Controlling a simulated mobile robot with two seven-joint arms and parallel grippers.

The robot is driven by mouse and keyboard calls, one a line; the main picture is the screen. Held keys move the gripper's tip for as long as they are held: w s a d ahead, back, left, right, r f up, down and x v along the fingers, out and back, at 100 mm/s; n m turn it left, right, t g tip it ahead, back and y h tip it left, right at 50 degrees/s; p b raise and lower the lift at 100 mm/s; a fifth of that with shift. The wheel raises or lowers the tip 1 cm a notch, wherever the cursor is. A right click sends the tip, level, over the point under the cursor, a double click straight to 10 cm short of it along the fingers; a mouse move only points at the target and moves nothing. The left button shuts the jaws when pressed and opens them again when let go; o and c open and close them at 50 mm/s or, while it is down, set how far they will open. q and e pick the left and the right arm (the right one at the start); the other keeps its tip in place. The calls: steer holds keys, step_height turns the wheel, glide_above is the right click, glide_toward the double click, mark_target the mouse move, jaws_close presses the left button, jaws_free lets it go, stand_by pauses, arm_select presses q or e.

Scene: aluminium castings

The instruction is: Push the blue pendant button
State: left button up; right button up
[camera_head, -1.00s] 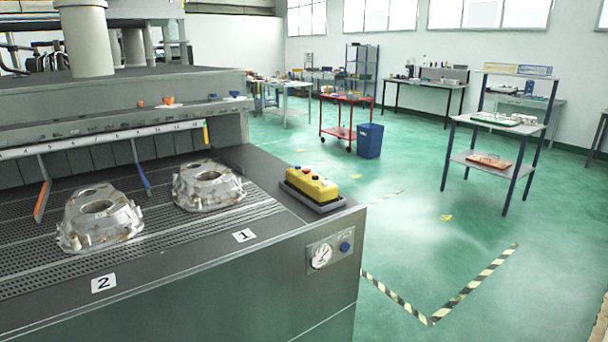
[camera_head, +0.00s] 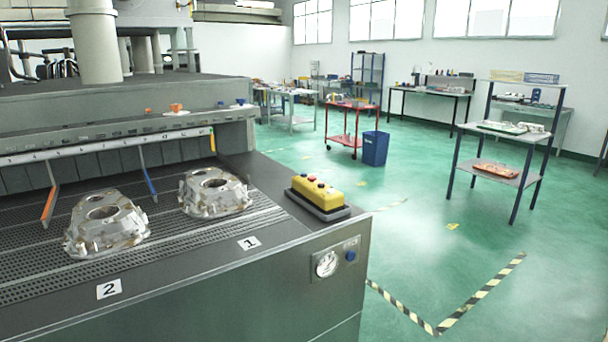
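The yellow pendant (camera_head: 317,194) lies in a dark tray at the right end of the grey machine bed, left of the open floor. A few small buttons stand on its top. One is red (camera_head: 311,178); the others are too small to tell their colours surely. Neither of my grippers shows in the head view.
Two aluminium castings (camera_head: 105,224) (camera_head: 213,192) sit on the perforated bed behind labels 2 and 1. A gauge (camera_head: 327,264) and a round blue knob (camera_head: 351,256) are on the machine's front panel. A blue bin (camera_head: 374,149) and shelf (camera_head: 500,172) stand beyond open green floor.

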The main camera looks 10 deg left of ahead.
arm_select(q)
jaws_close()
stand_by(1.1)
